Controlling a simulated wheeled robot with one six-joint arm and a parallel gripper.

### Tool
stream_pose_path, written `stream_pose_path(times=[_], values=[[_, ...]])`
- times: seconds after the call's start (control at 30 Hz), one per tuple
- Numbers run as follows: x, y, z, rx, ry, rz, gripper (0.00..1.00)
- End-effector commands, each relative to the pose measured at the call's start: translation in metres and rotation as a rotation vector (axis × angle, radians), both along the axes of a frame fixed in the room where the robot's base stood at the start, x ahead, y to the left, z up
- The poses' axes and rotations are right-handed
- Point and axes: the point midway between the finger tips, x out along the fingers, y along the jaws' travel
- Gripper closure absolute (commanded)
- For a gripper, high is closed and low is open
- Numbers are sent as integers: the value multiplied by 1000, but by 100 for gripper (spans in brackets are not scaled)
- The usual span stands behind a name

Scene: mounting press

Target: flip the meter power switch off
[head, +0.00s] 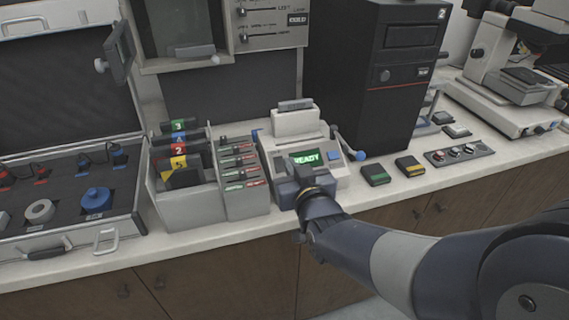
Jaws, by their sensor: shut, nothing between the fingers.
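A pale grey device with a green display reading READY (306,157) stands on the bench near the middle; I take it to be the meter (295,123). A lever with a blue knob (357,155) is on its right side. My gripper (297,172) is at the lower front of this device, with its jaws shut and nothing held. The gripper hides part of the device's front, and I cannot tell whether it touches it. I cannot make out a power switch or its position.
A grey rack (244,205) with coloured labels stands close on the left, then an open case (70,228). A black computer tower (350,90) is behind right. Small green (376,175) and yellow (409,166) boxes and a switch panel (459,153) lie to the right.

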Motion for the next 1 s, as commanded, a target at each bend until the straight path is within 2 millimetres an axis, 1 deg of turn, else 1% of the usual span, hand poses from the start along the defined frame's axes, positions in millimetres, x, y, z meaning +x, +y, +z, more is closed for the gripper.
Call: stream_pose_path(times=[0.03, 0.2, 0.4, 0.63, 1.0], values=[[7, 2, -2, -1, 2, 0, 100], [31, 9, -5, 1, 1, -1, 100], [43, 12, -24, 0, 3, 0, 100], [51, 15, -35, 0, 1, 0, 100], [52, 15, -36, 1, -1, 0, 100]])
